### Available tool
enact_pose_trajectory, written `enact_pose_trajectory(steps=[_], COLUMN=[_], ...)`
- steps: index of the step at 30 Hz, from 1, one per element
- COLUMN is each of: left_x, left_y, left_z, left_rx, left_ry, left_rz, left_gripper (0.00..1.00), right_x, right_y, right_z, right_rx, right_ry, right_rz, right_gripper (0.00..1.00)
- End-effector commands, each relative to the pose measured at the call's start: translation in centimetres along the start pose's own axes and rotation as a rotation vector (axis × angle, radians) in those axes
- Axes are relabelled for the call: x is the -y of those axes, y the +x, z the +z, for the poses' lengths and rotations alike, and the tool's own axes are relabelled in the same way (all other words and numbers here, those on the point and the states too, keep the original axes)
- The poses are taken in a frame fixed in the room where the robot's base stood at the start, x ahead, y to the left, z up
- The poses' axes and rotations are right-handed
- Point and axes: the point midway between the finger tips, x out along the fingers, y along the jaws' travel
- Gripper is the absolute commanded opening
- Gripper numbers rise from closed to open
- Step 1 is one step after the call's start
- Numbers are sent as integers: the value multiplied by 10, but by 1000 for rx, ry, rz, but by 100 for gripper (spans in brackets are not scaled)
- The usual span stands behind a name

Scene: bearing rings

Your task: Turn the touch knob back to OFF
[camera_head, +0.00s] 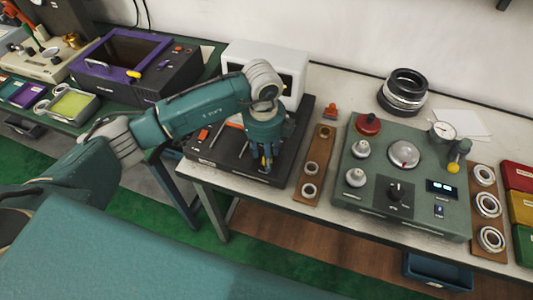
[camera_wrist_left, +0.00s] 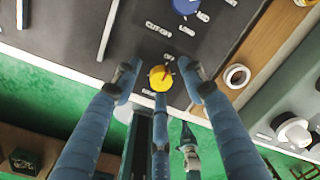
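A round yellow knob (camera_wrist_left: 160,78) with a reddish pointer mark sits on the black panel (camera_wrist_left: 140,35). In the left wrist view the letters by its upper side look like OFF, and other lettering at its lower left is partly hidden. The pointer's exact setting is hard to tell. My left gripper (camera_wrist_left: 160,75) is open, with its blue fingers spread around the knob and gaps at both sides. In the head view the same gripper (camera_head: 265,160) points down over the front right of the black device (camera_head: 225,147). My right gripper is not in view.
A blue knob (camera_wrist_left: 186,5) is further up the panel. A wooden strip with rings (camera_head: 318,160) lies just right of the device. A green machine (camera_head: 400,215) with knobs stands further right. A white box (camera_head: 290,62) stands behind. The table's front edge is close.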

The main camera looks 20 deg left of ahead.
Motion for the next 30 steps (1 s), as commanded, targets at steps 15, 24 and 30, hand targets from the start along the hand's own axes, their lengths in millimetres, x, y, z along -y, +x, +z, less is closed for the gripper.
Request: enact_pose_trajectory(steps=[15,24,30], left_x=[1,0,0], left_y=[-68,-114,-120], left_z=[1,1,1], left_rx=[1,0,-1], left_ry=[1,0,0], left_rz=[-3,-1,0], left_gripper=[41,41,41], right_x=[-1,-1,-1], right_y=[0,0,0], right_z=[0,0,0], right_rx=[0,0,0], right_ry=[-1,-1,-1], right_rz=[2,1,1], right_gripper=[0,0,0])
